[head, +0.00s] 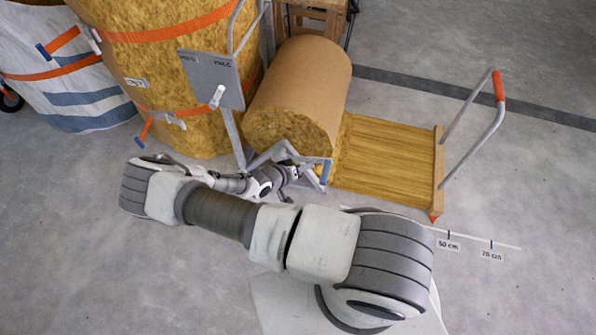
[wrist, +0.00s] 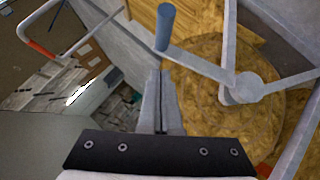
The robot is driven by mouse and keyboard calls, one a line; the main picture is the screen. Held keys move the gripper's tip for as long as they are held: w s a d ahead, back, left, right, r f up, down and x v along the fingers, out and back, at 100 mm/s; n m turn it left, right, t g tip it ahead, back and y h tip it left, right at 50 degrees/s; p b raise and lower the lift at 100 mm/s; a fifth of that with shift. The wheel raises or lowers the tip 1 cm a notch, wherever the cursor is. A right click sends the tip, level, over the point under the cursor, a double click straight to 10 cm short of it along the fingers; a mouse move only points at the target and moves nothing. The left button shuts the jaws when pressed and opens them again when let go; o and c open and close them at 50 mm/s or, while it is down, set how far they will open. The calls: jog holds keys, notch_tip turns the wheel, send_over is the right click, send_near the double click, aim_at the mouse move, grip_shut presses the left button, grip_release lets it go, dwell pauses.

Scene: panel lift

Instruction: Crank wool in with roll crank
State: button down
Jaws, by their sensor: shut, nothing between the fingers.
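The wool roll (head: 300,95) lies in a metal stand, with a sheet of wool (head: 385,160) drawn out to its right as far as a wooden end bar (head: 439,170). In the wrist view, the roll crank (wrist: 200,66) runs from a hub (wrist: 243,88) in front of the roll's end to a blue handle (wrist: 165,27). My gripper (wrist: 158,76) is shut and empty, its fingertips just short of the handle in the picture. Whether they touch the crank I cannot tell. In the head view, my gripper (head: 312,172) is beside the crank, partly hidden by the stand.
A grey panel (head: 213,72) with a white lever (head: 217,97) stands left of the roll. A pull handle with an orange grip (head: 499,85) rises from the end bar. A floor scale shows a 50 cm label (head: 448,245), right of the bar's red pointer (head: 434,218). Wool bales fill the left.

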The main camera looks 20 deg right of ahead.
aim_at(322, 175)
jog(key=shift+s+d+f+b, duration=0.1)
jog(key=shift+d+f+b, duration=0.4)
jog(key=shift+d+f, duration=0.6)
jog(key=shift+s+d+f+b, duration=0.1)
jog(key=shift+d+f+b, duration=0.35)
jog(key=shift+d+f, duration=0.65)
jog(key=shift+a+f, duration=0.15)
jog(key=shift+a, duration=0.05)
jog(key=shift+f, duration=0.1)
jog(key=shift+d+f, duration=0.1)
jog(key=shift+f, duration=0.2)
jog(key=shift+s+d+f, duration=0.2)
jog(key=shift+f, duration=0.2)
jog(key=shift+s+d+f, duration=0.2)
jog(key=shift+f, duration=0.15)
jog(key=shift+w, duration=0.1)
